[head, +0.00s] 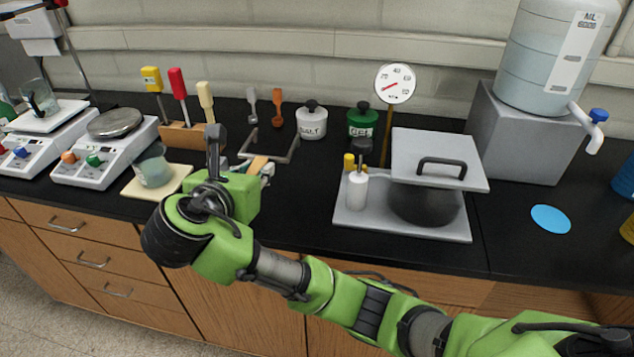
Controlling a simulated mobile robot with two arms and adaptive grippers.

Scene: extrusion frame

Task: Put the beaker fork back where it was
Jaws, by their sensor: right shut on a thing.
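The beaker fork (291,150) looks like a grey U-shaped frame with two prongs pointing away from me and a tan handle on the near side. My right gripper (262,171) is shut on that handle, just right of the wooden block. My green wrist hides most of the jaws and part of the handle. The fork is over the black counter; I cannot tell whether it touches it. My left gripper is not in view.
A wooden block (180,136) with several colored-handled tools and a beaker (154,170) on a tan pad stand to the left. Two spoons and the salt jar (312,122) are behind the fork. A grey tray (400,226) with a lidded pot is right; bare counter lies between.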

